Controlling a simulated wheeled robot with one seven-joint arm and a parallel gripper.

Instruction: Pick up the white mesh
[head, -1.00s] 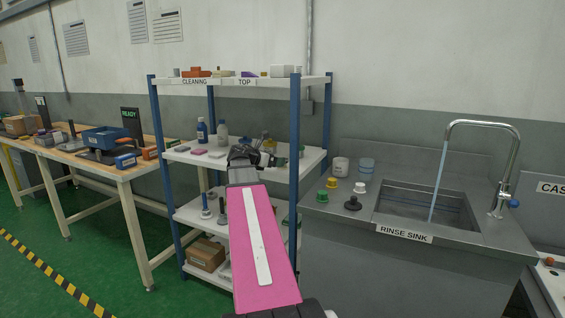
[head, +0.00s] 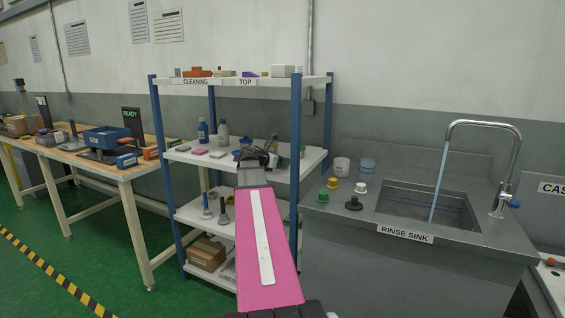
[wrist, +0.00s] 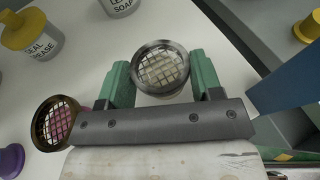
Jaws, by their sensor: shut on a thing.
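The white mesh (wrist: 160,68) is a round sieve disc with a dark rim and a pale grid, seen in the wrist view. My gripper (wrist: 158,66) is shut on it, with one green finger at each side of the rim. A second round mesh (wrist: 58,122), with a bronze rim and a pinkish-purple tint, lies left of my gripper and is partly hidden by it. In the head view my gripper (head: 262,157) is at the middle shelf, and the mesh is too small to make out.
A yellow-capped seal grease jar (wrist: 28,38) and a soap container (wrist: 121,5) stand beyond the meshes. A blue shelf post (head: 295,150) is close on the right. The rinse sink (head: 425,205) stands further right.

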